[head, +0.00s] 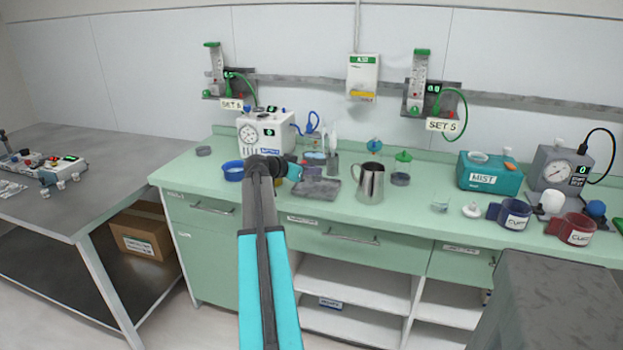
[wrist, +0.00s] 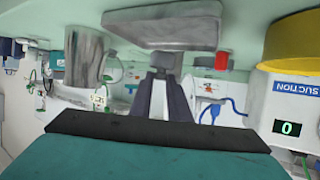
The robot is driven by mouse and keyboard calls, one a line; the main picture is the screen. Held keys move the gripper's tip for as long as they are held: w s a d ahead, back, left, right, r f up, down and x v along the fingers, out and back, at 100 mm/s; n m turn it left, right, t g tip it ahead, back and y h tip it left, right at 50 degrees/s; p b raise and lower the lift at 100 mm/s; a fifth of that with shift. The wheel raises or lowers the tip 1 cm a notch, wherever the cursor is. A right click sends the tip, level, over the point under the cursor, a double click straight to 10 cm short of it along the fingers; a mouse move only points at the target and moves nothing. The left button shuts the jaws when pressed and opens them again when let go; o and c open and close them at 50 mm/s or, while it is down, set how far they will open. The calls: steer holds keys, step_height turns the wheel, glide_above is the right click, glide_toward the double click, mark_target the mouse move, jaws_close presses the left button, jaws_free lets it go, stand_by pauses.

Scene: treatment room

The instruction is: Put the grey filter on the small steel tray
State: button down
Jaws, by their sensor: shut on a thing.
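The small steel tray (head: 327,189) lies on the green counter, left of the steel jug (head: 370,182). In the wrist view, which is upside down, the tray (wrist: 165,30) shows just beyond my fingertips. My gripper (wrist: 161,72) is shut on a small grey thing (wrist: 161,60), which looks like the grey filter; the fingers hide part of it. It is at the tray's near side in that view, and I cannot tell whether it touches the tray. In the head view my arm hides most of the gripper.
The white suction unit (head: 263,133) stands behind my arm, with a blue bowl (head: 233,171) in front of it. Free counter lies right of the jug.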

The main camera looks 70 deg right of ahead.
mark_target(313, 178)
steer(key=shift+f+p, duration=0.45)
steer(key=shift+f, duration=1.3)
steer(key=shift+f, duration=0.15)
steer(key=c, duration=1.7)
jaws_free()
steer(key=shift+o, duration=0.2)
steer(key=shift+r, duration=0.25)
steer(key=shift+w+a, duration=0.1)
steer(key=shift+a, duration=0.25)
steer(key=b+v, duration=0.1)
steer(key=v, duration=1)
steer(key=shift+b, duration=0.4)
steer(key=shift+a+r, duration=0.1)
steer(key=shift+r, duration=0.05)
